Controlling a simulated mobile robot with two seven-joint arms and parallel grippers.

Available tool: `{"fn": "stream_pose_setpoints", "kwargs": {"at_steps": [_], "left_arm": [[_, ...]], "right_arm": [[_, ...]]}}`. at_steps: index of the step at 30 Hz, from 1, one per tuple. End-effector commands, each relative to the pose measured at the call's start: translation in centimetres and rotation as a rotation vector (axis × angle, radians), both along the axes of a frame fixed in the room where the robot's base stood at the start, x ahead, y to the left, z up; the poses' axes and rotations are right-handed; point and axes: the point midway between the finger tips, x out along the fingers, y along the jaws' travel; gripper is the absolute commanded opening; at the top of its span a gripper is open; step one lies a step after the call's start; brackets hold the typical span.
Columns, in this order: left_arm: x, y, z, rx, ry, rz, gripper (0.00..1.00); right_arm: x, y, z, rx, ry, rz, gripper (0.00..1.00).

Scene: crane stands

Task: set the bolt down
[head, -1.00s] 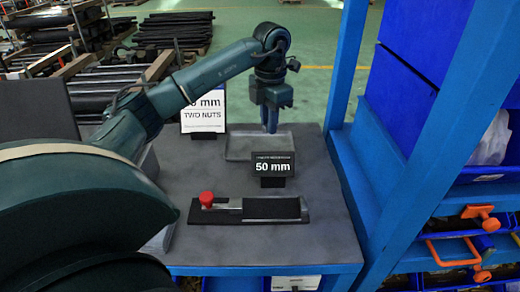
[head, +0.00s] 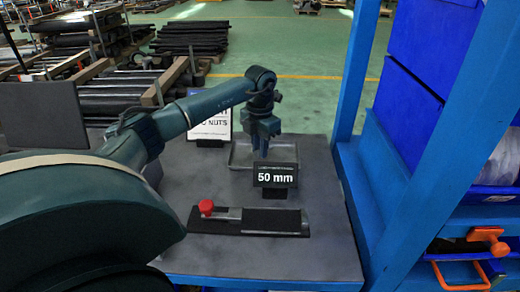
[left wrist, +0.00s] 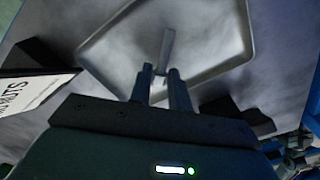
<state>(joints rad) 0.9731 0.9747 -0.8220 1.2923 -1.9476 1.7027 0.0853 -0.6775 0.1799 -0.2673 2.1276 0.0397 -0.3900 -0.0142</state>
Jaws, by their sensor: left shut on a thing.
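My left gripper (head: 260,151) is over the shallow grey metal tray (head: 237,161), its fingers pointing down. In the left wrist view the gripper (left wrist: 160,82) is shut on the bolt (left wrist: 167,48), a slim grey metal piece that sticks out past the fingertips. The tray (left wrist: 205,84) lies beneath it. I cannot tell whether the bolt touches the tray floor. In the head view the bolt is too small or hidden to make out. My right gripper is not in view.
A black "50 mm" sign (head: 275,176) stands in front of the tray. A gauge with a red knob (head: 206,207) lies nearer on the grey table (head: 215,259). A white "NUTS" sign (head: 215,126) stands behind left. A blue rack post (head: 355,75) rises at the right.

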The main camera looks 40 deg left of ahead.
Motion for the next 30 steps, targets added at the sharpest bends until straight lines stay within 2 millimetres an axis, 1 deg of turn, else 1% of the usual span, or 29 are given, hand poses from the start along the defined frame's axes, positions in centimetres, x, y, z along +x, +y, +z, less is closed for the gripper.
{"fn": "stream_pose_setpoints", "kwargs": {"at_steps": [1,3,9,13,14,21,22,28,30], "left_arm": [[-0.05,-0.06,-0.75,-0.001,0.002,0.000,0.00],[-0.02,-0.07,-1.21,-0.001,0.000,-0.001,0.00],[0.02,-0.06,-1.22,-0.001,-0.001,-0.001,0.00],[0.01,-0.05,-1.59,-0.001,-0.001,-0.001,0.00],[0.01,-0.05,-1.61,-0.001,-0.001,-0.001,0.20],[0.00,-0.05,-1.53,-0.001,-0.001,-0.001,0.39],[0.00,-0.05,-1.53,-0.001,-0.001,-0.001,0.41],[0.00,-0.05,-1.49,-0.001,-0.001,-0.001,0.41],[0.01,-0.04,-1.20,-0.001,-0.001,-0.001,0.41]], "right_arm": [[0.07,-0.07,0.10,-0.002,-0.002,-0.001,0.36],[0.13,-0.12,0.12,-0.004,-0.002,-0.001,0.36],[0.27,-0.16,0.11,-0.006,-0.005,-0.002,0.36],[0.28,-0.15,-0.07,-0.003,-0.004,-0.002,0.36],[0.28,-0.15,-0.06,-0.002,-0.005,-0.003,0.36],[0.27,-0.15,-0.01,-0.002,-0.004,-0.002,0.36],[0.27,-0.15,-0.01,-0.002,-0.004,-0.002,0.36],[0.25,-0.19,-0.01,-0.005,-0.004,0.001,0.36],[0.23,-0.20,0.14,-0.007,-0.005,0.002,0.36]]}}
